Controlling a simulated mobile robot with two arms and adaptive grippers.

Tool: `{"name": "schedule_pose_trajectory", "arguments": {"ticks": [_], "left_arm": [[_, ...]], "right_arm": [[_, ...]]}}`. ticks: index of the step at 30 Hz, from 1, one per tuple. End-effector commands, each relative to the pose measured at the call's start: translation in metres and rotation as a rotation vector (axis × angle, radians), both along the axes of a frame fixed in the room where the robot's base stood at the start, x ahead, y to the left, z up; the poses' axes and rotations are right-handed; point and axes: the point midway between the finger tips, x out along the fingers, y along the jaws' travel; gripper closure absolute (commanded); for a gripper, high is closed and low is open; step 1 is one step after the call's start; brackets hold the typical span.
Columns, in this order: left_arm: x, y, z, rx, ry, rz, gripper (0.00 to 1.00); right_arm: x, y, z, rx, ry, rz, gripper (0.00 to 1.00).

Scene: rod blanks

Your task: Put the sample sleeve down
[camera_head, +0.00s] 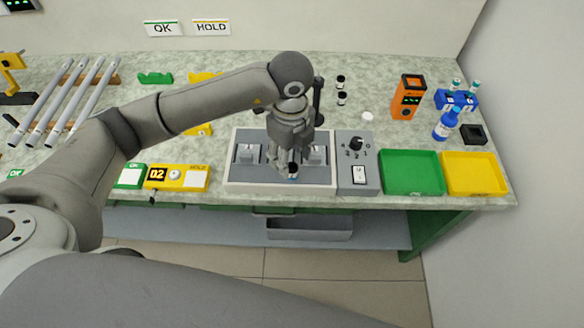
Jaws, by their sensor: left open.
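My left gripper (286,165) points down over the grey two-block fixture (240,176), between its two light blocks. Its jaws are open. A small dark-topped piece with a pale bluish lower part (293,173) is right at the fingertips; it may be the sample sleeve, but it is too small to be sure. The gripper partly hides it, and I cannot tell whether it touches the fixture or the fingers. My right gripper is out of view.
A control panel with a black knob (356,144) adjoins the fixture. Green (411,191) and yellow (476,192) trays lie right. An orange device (408,97) and blue bottle (446,125) stand behind. Silver rods (62,100) lie far left.

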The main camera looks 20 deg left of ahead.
Motion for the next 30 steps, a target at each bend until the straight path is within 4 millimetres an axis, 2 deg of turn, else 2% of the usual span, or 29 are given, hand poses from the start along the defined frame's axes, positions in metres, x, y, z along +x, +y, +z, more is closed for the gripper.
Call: {"name": "schedule_pose_trajectory", "arguments": {"ticks": [8, 12, 20, 29, 30], "left_arm": [[0.004, 0.0, -0.033, 0.001, 0.005, -0.001, 0.5], [0.005, -0.001, -0.05, -0.001, 0.002, -0.001, 0.5], [0.005, -0.001, -0.054, -0.001, 0.0, -0.002, 0.5], [0.005, -0.001, -0.054, -0.002, 0.0, -0.002, 0.86], [0.005, -0.001, -0.054, -0.002, 0.0, -0.002, 0.87]], "right_arm": [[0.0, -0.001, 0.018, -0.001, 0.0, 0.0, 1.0], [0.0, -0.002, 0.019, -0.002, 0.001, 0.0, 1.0], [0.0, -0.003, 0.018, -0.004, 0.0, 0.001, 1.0], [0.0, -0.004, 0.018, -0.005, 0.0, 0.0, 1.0], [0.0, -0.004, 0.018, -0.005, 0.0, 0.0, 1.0]]}}
